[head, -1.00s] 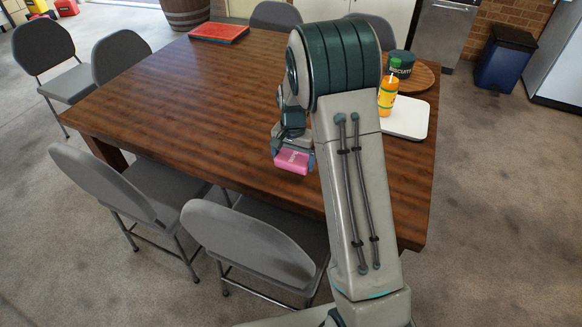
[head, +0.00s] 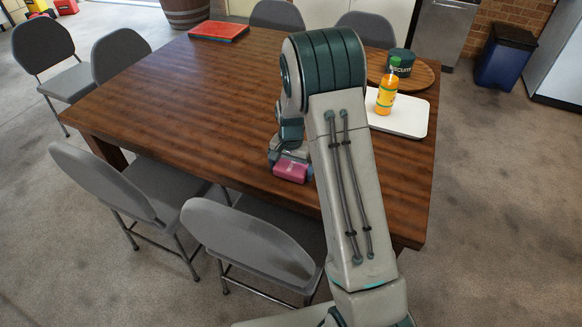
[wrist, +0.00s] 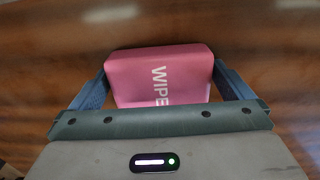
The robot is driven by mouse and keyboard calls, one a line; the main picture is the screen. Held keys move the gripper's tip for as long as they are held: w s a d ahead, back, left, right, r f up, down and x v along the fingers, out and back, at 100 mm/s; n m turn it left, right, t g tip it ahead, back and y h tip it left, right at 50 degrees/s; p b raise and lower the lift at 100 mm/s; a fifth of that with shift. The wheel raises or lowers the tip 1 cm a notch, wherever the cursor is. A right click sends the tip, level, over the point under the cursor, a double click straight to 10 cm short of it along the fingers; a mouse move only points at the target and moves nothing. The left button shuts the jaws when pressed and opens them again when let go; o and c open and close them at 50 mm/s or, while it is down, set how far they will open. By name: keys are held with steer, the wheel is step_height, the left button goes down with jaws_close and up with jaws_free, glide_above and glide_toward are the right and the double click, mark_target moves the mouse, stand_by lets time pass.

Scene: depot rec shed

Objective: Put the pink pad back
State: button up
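The pink pad (head: 291,171) is a small pink block just above or on the near part of the brown wooden table (head: 180,100); I cannot tell whether it touches the top. In the wrist view the pink pad (wrist: 160,72) shows white lettering that reads "WIPE". My gripper (wrist: 160,85) has a blue finger against each side of the pad and is shut on it. In the head view my gripper (head: 290,165) is low over the table, partly hidden behind my arm.
A white board (head: 405,118) with an orange bottle (head: 386,92) lies at the table's right. Behind it a dark green canister (head: 401,62) stands on a round wooden board (head: 420,77). Grey chairs (head: 245,240) surround the table.

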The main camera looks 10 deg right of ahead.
mark_target(291, 167)
step_height(291, 167, up, 12)
steer(key=s+r+n+t, duration=0.1)
steer(key=s+r+n, duration=0.2)
steer(key=s, duration=1)
steer(key=s+r+n+t, duration=0.1)
steer(key=s+r+n, duration=0.3)
steer(key=s, duration=1)
step_height(291, 167, up, 2)
steer(key=shift+s+r+t, duration=0.15)
steer(key=shift+r+t, duration=0.05)
steer(key=shift+t, duration=0.2)
steer(key=shift+r+p, duration=0.6)
steer(key=shift+p, duration=0.05)
